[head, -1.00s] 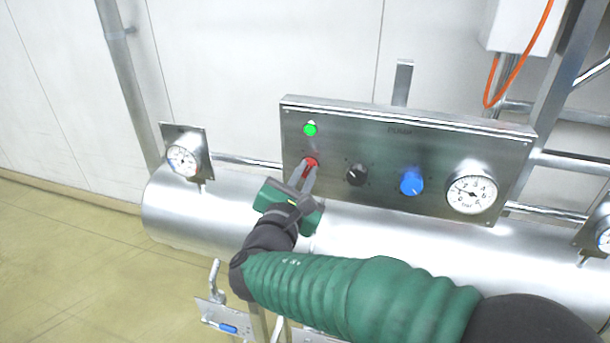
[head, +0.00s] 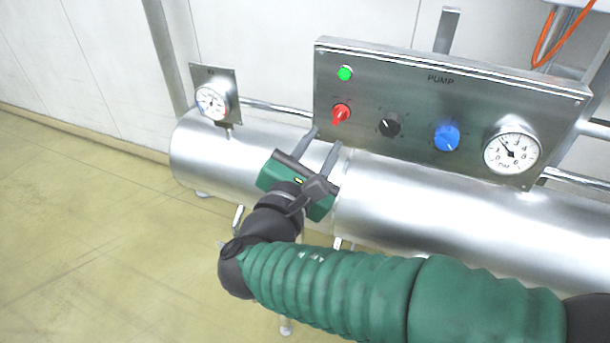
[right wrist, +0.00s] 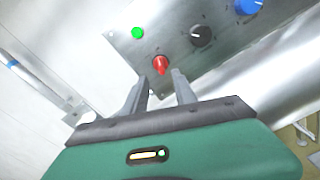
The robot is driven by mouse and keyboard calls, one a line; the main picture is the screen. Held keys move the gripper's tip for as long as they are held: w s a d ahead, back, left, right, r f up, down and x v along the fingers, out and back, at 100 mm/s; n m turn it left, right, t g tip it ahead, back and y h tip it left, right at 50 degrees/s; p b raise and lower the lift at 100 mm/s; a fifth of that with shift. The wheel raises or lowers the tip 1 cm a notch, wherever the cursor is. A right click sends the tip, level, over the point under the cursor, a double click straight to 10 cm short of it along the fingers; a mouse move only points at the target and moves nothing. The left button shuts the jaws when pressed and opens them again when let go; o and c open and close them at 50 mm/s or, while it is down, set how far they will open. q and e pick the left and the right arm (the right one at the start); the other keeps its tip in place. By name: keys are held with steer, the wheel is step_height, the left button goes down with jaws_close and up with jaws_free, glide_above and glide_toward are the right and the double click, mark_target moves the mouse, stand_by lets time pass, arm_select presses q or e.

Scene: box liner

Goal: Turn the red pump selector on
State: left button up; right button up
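The red pump selector (head: 341,113) is a knob at the left of the steel panel marked PUMP (head: 460,96). Its white pointer mark is tilted from upright. A green lamp (head: 345,73) above it is lit. My right gripper (head: 322,138) is open and empty, below and in front of the red selector, apart from it. In the right wrist view the selector (right wrist: 160,64) shows beyond and between the two spread fingers (right wrist: 160,88). My left gripper is not in view.
A black knob (head: 389,124), a blue knob (head: 447,136) and a dial gauge (head: 511,153) sit to the right on the panel. A steel tank (head: 440,203) lies below it. Another gauge (head: 211,103) stands left. Open floor is at the left.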

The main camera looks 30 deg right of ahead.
steer(key=b+v, duration=0.1)
steer(key=v, duration=0.7)
steer(key=shift+a, duration=0.3)
steer(key=shift+s+d, duration=0.1)
